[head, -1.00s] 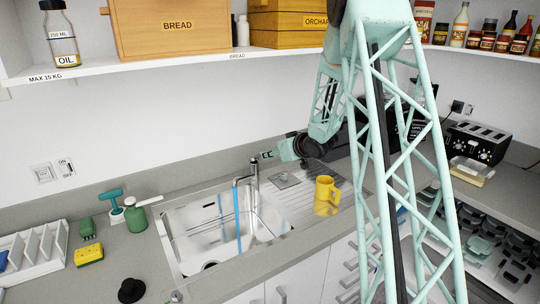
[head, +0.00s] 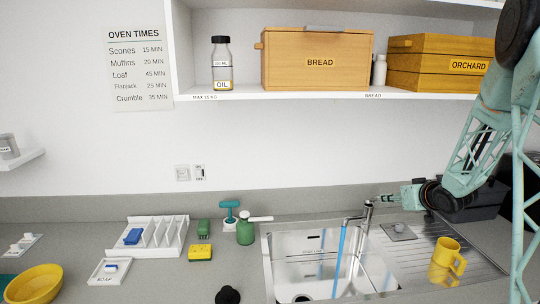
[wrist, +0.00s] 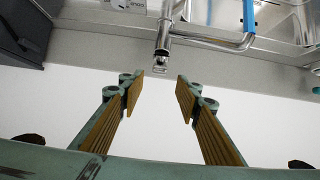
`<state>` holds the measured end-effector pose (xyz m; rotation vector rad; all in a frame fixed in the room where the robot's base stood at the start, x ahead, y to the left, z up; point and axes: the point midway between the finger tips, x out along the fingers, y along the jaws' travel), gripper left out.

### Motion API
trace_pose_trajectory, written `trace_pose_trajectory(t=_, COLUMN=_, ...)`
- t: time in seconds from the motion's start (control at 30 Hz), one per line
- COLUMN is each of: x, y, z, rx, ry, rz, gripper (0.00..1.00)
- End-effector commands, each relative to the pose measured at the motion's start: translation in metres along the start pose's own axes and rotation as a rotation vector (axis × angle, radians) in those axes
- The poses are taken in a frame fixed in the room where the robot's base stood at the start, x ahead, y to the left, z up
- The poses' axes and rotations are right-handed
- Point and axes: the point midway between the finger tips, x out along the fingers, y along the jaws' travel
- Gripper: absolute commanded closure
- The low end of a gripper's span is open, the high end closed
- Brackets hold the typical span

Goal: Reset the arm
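My gripper (head: 384,198) is at the right in the head view, behind the sink and level with the top of the tap (head: 365,212). In the wrist view my gripper (wrist: 160,88) has its two ribbed pads well apart, with nothing between them. The tap also shows in the wrist view (wrist: 164,32), beyond the fingertips and apart from them. A blue stream or strip (head: 339,247) hangs from the tap's spout into the sink.
The steel sink (head: 266,262) is below my gripper, with a yellow mug (head: 446,252) on the drainer. A shelf (head: 300,97) with a bread box (head: 317,60) is above. A green bottle (head: 245,232) and yellow sponge (head: 200,252) stand left of the sink.

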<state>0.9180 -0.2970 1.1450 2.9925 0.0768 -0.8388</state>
Motion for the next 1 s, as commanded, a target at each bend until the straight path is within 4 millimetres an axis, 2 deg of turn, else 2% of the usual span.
trace_pose_trajectory(t=0.47, x=-0.062, y=-0.025, z=-0.034, rx=-0.03, ry=-0.071, rz=0.092, gripper=0.69)
trace_pose_trajectory(t=1.0, x=-0.15, y=-0.063, z=-0.051, rx=-0.037, ry=-0.164, rz=0.177, gripper=0.69)
